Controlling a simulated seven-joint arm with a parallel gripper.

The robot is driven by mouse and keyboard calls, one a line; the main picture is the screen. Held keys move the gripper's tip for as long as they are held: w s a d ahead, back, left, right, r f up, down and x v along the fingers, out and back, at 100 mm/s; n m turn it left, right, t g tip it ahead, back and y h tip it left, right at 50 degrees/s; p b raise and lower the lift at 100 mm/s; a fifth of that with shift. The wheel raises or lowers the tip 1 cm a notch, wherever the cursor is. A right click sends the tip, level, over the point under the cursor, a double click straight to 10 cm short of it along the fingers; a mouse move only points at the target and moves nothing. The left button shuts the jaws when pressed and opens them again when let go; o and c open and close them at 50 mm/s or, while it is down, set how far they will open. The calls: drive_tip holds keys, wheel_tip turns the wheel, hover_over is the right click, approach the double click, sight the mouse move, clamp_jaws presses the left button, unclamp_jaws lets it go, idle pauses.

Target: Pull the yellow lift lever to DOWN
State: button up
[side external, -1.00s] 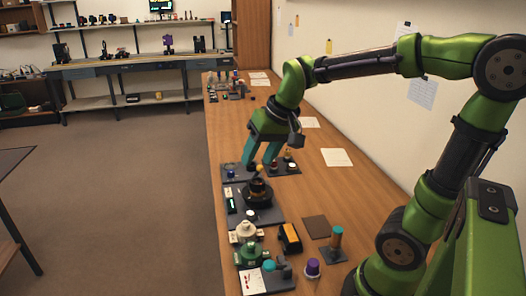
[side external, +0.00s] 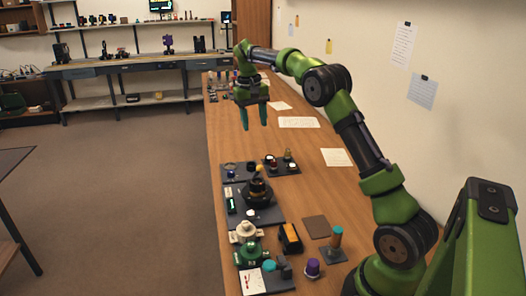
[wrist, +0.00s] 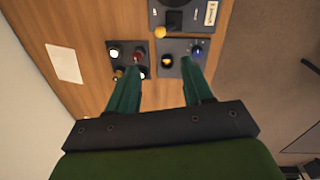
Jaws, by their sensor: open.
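The yellow ball-topped lever (side external: 258,168) stands at the far side of a black round device on a dark plate (side external: 268,217). In the wrist view its yellow ball (wrist: 160,32) shows at the top centre, beside the black device (wrist: 175,18). I cannot read any UP or DOWN mark by it. My gripper (side external: 254,125) is open and empty, fingers pointing down, raised above the bench and beyond the lever in the side view. In the wrist view my gripper (wrist: 162,70) has its two green fingers spread, with the yellow ball beyond their tips.
A dark plate with a blue knob (wrist: 197,51) and a plate with several small knobs (wrist: 128,58) lie near the lever. White and green round parts (side external: 252,253), a yellow-black box (side external: 290,238) and a teal-topped post (side external: 336,240) stand nearer. Papers (side external: 299,122) lie along the wall.

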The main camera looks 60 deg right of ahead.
sight(257, 173)
drive_tip(key=f, duration=1)
drive_tip(key=s+d+f, duration=0.1)
drive_tip(key=f, duration=0.4)
drive_tip(key=shift+d+f, duration=0.1)
drive_tip(key=shift+f, duration=0.3)
